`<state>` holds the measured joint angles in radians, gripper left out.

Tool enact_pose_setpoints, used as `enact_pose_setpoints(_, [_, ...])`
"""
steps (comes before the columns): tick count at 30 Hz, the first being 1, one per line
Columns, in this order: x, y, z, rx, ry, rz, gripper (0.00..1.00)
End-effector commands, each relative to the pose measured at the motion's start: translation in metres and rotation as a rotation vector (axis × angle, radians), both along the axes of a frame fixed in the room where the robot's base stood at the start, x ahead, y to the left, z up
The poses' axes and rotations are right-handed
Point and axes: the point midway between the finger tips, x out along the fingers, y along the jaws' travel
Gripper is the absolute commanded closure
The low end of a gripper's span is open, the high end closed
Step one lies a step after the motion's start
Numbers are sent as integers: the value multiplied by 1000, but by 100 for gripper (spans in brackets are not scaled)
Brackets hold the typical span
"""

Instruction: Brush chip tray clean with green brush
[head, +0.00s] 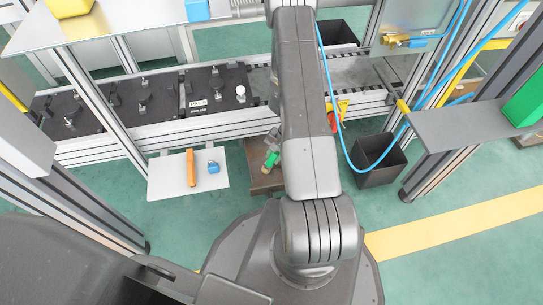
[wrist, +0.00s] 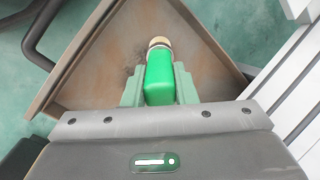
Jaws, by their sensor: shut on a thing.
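The green brush (wrist: 159,82) is held between the grey-green fingers of my gripper (wrist: 158,88) in the wrist view. Whether the tip touches the tray is unclear. In the head view the brush (head: 270,160) shows as a small green piece over the tray (head: 262,184). My arm hides much of the tray and most of my gripper there.
A white shelf (head: 160,183) left of the tray holds an orange bar (head: 191,167) and a blue piece (head: 213,167). A black bin (head: 380,160) stands at the right, below a blue hose (head: 340,135). A conveyor with black fixture plates (head: 135,98) runs behind.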

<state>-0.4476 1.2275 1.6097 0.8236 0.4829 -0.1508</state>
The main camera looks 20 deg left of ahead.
Motion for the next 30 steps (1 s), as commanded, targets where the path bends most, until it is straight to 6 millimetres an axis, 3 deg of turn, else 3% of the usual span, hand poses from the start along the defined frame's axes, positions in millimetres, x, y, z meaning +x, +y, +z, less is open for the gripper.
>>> enact_pose_setpoints(6, [11,-17,1,0,-2,-2,98])
enact_pose_setpoints(30, [33,-54,-2,0,-1,-1,98])
